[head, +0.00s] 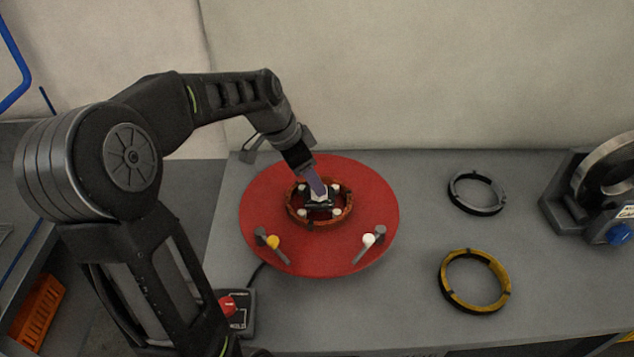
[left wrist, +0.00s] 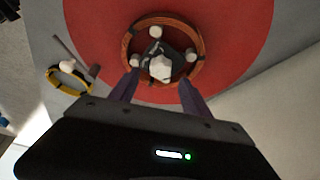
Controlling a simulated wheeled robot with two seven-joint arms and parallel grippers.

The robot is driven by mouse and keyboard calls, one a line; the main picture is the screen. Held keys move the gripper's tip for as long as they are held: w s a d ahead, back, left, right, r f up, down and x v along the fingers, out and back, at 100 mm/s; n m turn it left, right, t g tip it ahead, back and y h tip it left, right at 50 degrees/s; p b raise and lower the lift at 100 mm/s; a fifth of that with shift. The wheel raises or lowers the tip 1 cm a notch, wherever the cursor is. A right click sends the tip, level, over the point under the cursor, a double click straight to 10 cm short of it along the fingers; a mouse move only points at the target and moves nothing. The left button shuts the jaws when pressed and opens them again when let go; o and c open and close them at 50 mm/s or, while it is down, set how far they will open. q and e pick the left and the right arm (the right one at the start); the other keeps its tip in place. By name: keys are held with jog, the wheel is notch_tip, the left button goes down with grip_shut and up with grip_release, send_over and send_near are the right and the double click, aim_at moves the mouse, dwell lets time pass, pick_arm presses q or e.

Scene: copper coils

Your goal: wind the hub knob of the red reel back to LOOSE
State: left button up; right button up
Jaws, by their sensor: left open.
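The red reel (head: 270,205) is a flat disc on the grey table, with a copper coil (head: 346,216) around its hub. In the left wrist view the red reel (left wrist: 225,25) fills the top, with the copper coil (left wrist: 165,17) around the dark hub. The hub knob (left wrist: 160,67) has a pale top and sits between the finger tips. My left gripper (head: 316,192) reaches down over the hub from the left. In the left wrist view my left gripper (left wrist: 160,85) is open, one purple finger on each side of the knob. Contact and any LOOSE marking cannot be made out. My right gripper is not in view.
A yellow ring (head: 452,295) and a grey ring (head: 456,190) lie right of the reel. A machine with a blue knob (head: 619,234) stands at the far right. A small control box with a red switch (head: 229,306) is at the front left. The table between is clear.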

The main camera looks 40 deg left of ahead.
pick_arm(q)
jog(key=shift+x, duration=1.95)
grip_shut()
